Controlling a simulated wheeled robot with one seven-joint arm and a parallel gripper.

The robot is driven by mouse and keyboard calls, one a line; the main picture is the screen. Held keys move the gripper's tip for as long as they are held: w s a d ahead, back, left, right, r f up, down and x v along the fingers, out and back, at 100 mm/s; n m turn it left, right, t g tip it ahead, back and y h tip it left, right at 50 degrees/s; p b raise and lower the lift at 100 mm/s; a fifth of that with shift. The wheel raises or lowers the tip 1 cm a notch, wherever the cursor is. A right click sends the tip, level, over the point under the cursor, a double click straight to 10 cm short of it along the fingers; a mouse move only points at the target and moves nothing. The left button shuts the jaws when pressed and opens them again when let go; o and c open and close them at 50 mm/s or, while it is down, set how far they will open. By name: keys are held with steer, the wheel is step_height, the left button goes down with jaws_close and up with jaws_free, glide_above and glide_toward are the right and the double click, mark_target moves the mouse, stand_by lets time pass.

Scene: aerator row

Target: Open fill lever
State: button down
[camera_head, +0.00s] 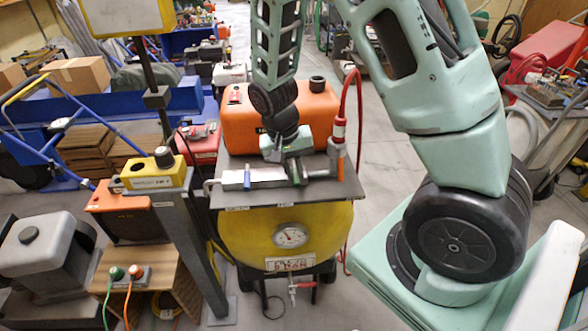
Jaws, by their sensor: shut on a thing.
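A small metal pipe row (268,175) lies on the dark top plate (347,190) above a yellow tank (325,225). Along it are a blue handle (247,180) at the left, a dark green lever (297,172) in the middle and an orange-red handle (341,165) at the right. No label shows which is the fill lever. My gripper (286,155) reaches down from above to the middle of the row. Its jaws are shut at the dark green lever; the contact is small and partly hidden by the gripper.
An orange tank (235,125) stands close behind my gripper. A red hose (359,100) rises at the right of the row. A gauge (287,237) is on the yellow tank's front. A grey post (192,235) with a yellow box (155,173) stands left. Floor is clear at right (385,165).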

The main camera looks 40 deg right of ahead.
steer(key=m, duration=0.1)
steer(key=w+m+p, duration=0.1)
steer(key=a+m+p, duration=0.1)
steer(key=m, duration=0.1)
steer(key=shift+w+a+r+g+y, duration=0.1)
steer(key=shift+w+r+g+y, duration=0.05)
steer(key=shift+w+g+y, duration=0.15)
steer(key=m+p, duration=0.1)
steer(key=m, duration=0.1)
steer(key=w+m+p, duration=0.1)
steer(key=m, duration=0.1)
steer(key=w+m+y+p, duration=0.1)
steer(key=shift+w+a+m, duration=0.15)
steer(key=shift+a+m, duration=0.15)
steer(key=shift+m, duration=0.1)
steer(key=w+m+p, duration=0.1)
steer(key=m, duration=0.1)
steer(key=w+m+p, duration=0.1)
steer(key=m, duration=0.1)
steer(key=shift+d+y, duration=0.2)
steer(key=shift+y, duration=0.2)
steer(key=shift+w+d+m+y+p, duration=0.2)
steer(key=shift+w+m+p, duration=0.15)
steer(key=shift+m, duration=0.65)
steer(key=shift+w+d+m+y+p, duration=0.1)
steer(key=shift+w+d+m+p, duration=0.2)
steer(key=shift+m, duration=0.7)
steer(key=shift+w, duration=0.15)
